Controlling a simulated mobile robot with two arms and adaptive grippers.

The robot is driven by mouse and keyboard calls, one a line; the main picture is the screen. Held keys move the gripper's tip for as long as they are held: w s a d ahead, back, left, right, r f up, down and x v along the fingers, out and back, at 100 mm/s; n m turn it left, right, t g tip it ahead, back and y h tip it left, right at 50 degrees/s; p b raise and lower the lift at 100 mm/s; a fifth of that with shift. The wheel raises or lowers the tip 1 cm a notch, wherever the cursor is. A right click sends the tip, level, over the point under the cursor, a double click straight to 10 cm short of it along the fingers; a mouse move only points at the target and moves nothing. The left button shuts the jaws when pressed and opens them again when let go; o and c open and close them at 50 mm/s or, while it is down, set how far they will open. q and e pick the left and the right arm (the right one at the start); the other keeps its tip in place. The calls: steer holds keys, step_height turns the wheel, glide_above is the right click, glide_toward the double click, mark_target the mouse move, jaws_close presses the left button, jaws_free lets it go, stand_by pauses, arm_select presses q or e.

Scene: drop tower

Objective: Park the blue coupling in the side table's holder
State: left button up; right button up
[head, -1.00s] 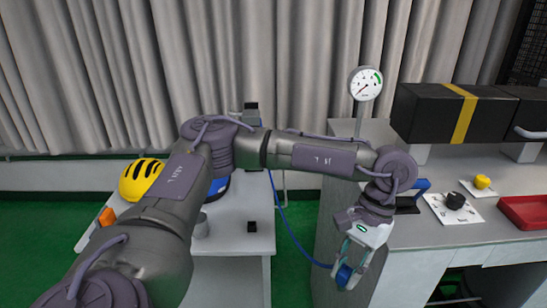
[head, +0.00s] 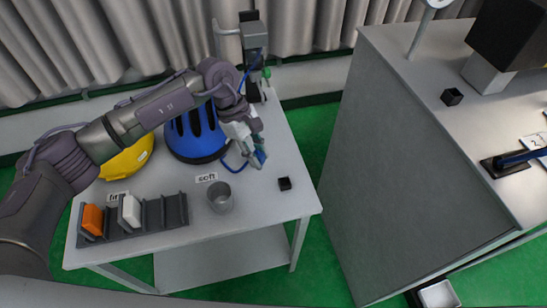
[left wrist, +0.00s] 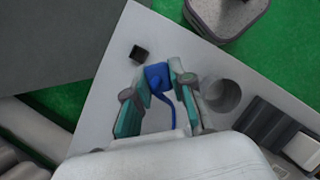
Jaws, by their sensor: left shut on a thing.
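The blue coupling (head: 260,159) is held in my left gripper (head: 256,152), whose fingers are shut on it, above the right part of the side table (head: 250,205). In the left wrist view the coupling (left wrist: 158,75) sits between the fingertips, with its blue hose trailing back between the fingers. A small black block (head: 284,183), which looks like the holder, stands on the table to the right of and nearer than the coupling. It also shows in the left wrist view (left wrist: 138,53), left of the fingertips and apart from them. My right gripper is out of view.
A grey cup (head: 220,198) stands left of the black block. A blue helmet (head: 197,137), a yellow helmet (head: 127,160) and a slotted rack (head: 150,213) with orange and white pieces lie farther left. A grey bench (head: 420,160) stands right, across a green gap.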

arm_select(q)
steer(key=d+f+n+t, duration=0.1)
steer(key=d+f+n, duration=0.1)
steer(key=n, duration=0.1)
steer(key=w+d+f+n+t, duration=0.1)
steer(key=d+f+n, duration=0.1)
steer(key=f+n, duration=0.1)
steer(key=w+d+f+n+t+b, duration=0.1)
steer(key=d+f+n, duration=0.1)
steer(key=f+n, duration=0.1)
steer(key=shift+w+d+t, duration=0.1)
steer(key=shift+d+t, duration=0.2)
steer(key=shift+d, duration=0.1)
steer(key=shift+f, duration=0.15)
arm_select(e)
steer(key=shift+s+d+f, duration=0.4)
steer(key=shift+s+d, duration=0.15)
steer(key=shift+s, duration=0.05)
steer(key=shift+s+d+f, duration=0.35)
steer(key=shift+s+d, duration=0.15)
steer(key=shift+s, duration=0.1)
arm_select(q)
steer(key=shift+f+b, duration=0.2)
steer(key=shift+b, duration=0.15)
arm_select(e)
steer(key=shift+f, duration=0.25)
arm_select(q)
steer(key=shift+f, duration=0.15)
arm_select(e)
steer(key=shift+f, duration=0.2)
